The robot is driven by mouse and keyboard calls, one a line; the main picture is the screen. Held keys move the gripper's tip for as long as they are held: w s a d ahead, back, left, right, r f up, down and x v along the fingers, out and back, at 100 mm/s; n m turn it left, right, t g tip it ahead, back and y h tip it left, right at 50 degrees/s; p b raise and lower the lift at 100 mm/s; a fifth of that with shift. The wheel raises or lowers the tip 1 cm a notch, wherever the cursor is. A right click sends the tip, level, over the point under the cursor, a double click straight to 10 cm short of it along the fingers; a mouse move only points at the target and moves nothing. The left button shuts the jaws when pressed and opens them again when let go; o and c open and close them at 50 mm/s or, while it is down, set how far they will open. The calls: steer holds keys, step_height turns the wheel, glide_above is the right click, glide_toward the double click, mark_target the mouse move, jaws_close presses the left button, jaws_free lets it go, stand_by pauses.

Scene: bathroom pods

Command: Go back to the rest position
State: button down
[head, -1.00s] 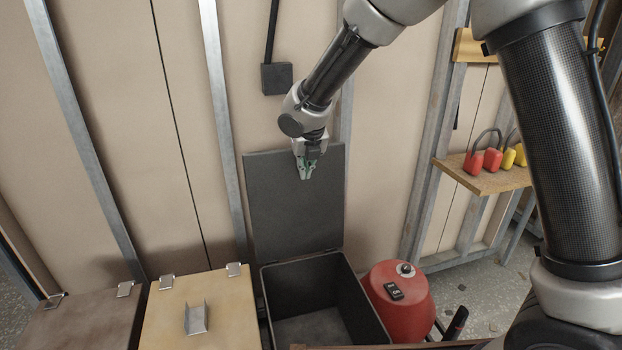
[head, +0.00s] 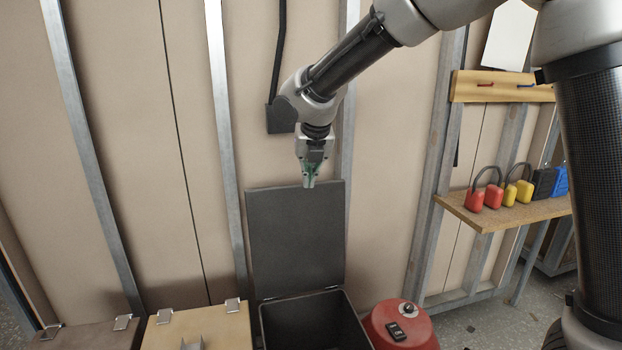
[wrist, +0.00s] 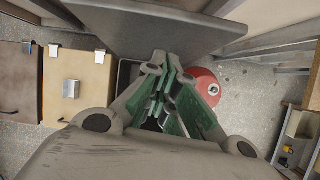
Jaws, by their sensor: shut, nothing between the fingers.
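My gripper (head: 309,183) is shut and empty. In the head view it hangs fingers down in front of the wall, at the top edge of the raised lid (head: 295,240) of a dark box (head: 312,320). In the wrist view my gripper (wrist: 168,95) shows its green-padded fingers over the dark box, most of which they hide. The lid (wrist: 140,30) stands close by at the top of that view.
A tan box (head: 222,328) and a brown box (head: 88,336) stand to the left, both lids closed. A red canister (head: 402,328) stands right of the dark box. A shelf (head: 505,212) at the right holds red, yellow, black and blue padlocks. The floor is open below the shelf.

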steer(key=s+d+f+m+g+h, duration=0.1)
steer(key=s+d+f+m, duration=0.35)
steer(key=m, duration=0.55)
steer(key=s+d+r+m, duration=0.2)
steer(key=s+d+m, duration=0.6)
steer(key=d, duration=0.3)
steer(key=s+d+r+m, duration=0.3)
steer(key=s+d+m, duration=0.6)
steer(key=d+m, duration=0.1)
steer(key=s+d+r+m, duration=0.2)
steer(key=s+d+m, duration=0.7)
steer(key=d, duration=0.3)
steer(key=shift+d+r+m+t, duration=0.3)
steer(key=shift+r, duration=0.1)
steer(key=shift+a, duration=0.1)
